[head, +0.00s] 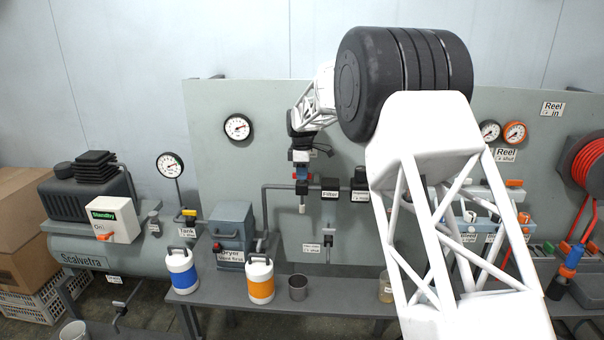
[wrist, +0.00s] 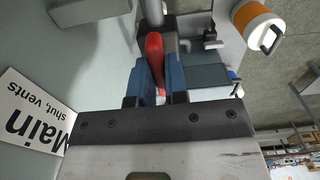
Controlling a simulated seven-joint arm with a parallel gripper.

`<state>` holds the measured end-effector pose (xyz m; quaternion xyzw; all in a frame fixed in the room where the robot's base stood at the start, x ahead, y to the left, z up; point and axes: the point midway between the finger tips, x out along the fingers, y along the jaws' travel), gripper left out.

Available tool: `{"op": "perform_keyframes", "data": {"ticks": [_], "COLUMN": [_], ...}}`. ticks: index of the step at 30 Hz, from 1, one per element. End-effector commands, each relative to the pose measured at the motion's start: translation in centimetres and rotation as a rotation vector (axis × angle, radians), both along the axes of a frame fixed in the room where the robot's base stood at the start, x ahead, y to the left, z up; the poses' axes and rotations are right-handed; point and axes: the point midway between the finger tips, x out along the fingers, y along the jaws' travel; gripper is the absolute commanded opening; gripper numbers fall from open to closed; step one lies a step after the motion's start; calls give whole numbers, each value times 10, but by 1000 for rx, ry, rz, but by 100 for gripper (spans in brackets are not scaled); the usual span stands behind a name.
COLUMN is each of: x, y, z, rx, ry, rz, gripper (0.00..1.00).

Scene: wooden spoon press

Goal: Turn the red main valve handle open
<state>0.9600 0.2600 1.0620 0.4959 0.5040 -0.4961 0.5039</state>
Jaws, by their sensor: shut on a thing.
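The red main valve handle (wrist: 154,48) shows in the wrist view as a red lever between the two blue fingers of my gripper (wrist: 159,78). The fingers are shut on it, one on each side. A grey pipe (wrist: 154,12) runs behind the handle. In the head view my gripper (head: 301,172) is at the pipework on the grey panel, and the handle is mostly hidden there by the fingers. A white sign (wrist: 30,112) reading "Main, shut, vents" is at the left of the wrist view, upside down.
The grey panel (head: 215,150) stands close behind the gripper. A filter block (head: 330,188) is just right of it. A dryer box (head: 232,230) is lower left.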

Motion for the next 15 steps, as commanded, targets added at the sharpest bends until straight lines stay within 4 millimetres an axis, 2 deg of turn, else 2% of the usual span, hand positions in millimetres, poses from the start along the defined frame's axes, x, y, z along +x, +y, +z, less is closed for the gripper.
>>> {"op": "perform_keyframes", "data": {"ticks": [4,5,9,15], "x": [0,0,0,0], "y": [0,0,0,0], "z": [1,1,1,0], "rx": [0,0,0,0], "ry": [-1,-1,-1,0], "rz": [0,0,0,0], "gripper": [0,18,39,39]}}
